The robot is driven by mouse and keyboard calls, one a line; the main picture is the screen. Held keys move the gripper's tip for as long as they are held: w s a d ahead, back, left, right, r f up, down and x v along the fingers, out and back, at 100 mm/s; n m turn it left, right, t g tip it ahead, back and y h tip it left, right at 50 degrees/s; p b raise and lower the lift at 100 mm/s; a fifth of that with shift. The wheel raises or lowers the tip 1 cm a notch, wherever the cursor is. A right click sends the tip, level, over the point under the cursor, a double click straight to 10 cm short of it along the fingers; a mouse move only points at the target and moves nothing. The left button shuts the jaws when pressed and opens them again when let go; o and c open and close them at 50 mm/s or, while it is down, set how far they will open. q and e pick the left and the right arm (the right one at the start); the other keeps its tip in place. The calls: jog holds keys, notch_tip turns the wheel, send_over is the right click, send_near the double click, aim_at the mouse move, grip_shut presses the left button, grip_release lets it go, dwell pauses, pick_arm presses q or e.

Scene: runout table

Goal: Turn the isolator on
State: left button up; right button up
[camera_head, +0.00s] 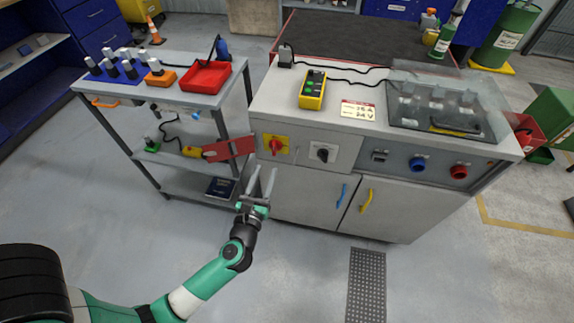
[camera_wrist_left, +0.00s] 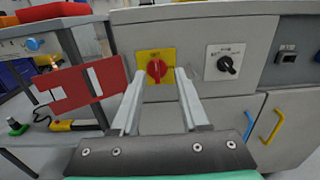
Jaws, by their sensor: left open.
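The isolator is a red rotary handle (camera_head: 276,146) on a yellow plate, on the front of the grey cabinet. In the left wrist view the red handle (camera_wrist_left: 157,70) stands roughly upright on its yellow plate (camera_wrist_left: 144,57). My left gripper (camera_head: 263,171) is open and empty, below and in front of the handle. In the left wrist view its two fingers (camera_wrist_left: 158,90) point toward the plate, one on each side of the handle in the picture, apparently short of it. My right gripper is not in view.
A red tag or board (camera_wrist_left: 85,90) sits just left of the isolator. A black selector knob (camera_head: 323,153) is to its right, with blue (camera_head: 418,164) and red (camera_head: 459,172) buttons farther right. A shelf trolley (camera_head: 150,98) stands left. Cabinet handles lie below.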

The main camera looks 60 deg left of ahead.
aim_at(273, 148)
pick_arm(q)
jog(key=w+a+f+b, duration=0.1)
jog(key=w+a, duration=0.1)
jog(key=w+a+f+b, duration=0.1)
jog(key=w+a, duration=0.1)
jog(key=a, duration=0.1)
jog(key=w+a+f+b, duration=0.1)
jog(key=w+a, duration=0.1)
jog(key=a, duration=0.1)
jog(key=shift+w+a+f, duration=0.1)
jog(key=shift+f, duration=0.05)
jog(key=shift+w+a, duration=0.4)
grip_shut()
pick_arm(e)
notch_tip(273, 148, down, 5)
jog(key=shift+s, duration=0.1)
